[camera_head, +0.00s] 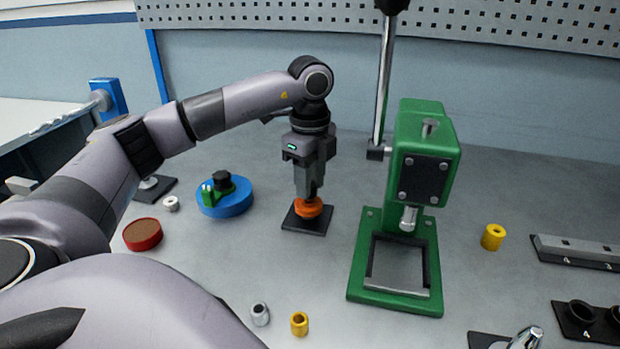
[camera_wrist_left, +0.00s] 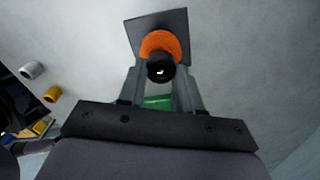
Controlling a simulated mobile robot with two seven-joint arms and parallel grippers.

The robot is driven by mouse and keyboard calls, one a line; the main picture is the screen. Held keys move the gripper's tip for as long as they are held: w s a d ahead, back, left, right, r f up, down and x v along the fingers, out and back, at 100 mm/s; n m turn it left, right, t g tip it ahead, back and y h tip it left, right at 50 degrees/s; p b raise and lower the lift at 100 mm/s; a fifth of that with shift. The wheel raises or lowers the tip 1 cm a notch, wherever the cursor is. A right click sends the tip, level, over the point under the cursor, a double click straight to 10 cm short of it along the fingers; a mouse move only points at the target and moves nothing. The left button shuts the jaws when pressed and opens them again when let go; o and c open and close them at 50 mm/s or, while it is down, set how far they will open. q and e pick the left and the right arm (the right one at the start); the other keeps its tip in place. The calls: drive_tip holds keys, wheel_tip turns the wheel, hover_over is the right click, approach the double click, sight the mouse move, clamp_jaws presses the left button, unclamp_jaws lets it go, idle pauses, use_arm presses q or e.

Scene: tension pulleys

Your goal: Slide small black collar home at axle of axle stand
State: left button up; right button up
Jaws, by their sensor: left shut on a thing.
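The axle stand has a black square base (camera_head: 292,222), also in the wrist view (camera_wrist_left: 181,20). An orange pulley (camera_head: 311,211) sits over it, and shows as an orange ring in the wrist view (camera_wrist_left: 158,42). My left gripper (camera_head: 309,194) points straight down over the stand. In the wrist view its fingers are shut on the small black collar (camera_wrist_left: 160,67), above the orange pulley. A bright spot shows in the collar's hole, perhaps the axle's tip. The gap between collar and pulley cannot be judged. My right gripper is not in view.
A green press (camera_head: 424,165) with a tall lever stands close right of the stand. A blue disc (camera_head: 228,206) with green and black parts and a red round tin (camera_head: 142,234) lie left. Yellow (camera_head: 299,324) and grey (camera_head: 260,314) sleeves stand in front. Bench between is clear.

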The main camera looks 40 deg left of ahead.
use_arm(q)
drive_tip(key=shift+f, duration=0.1)
idle(0.6)
drive_tip(key=shift+f, duration=0.55)
drive_tip(key=shift+f, duration=0.15)
idle(0.4)
drive_tip(key=o, duration=1.1)
drive_tip(key=shift+r+b, duration=0.3)
drive_tip(key=shift+r, duration=3.25)
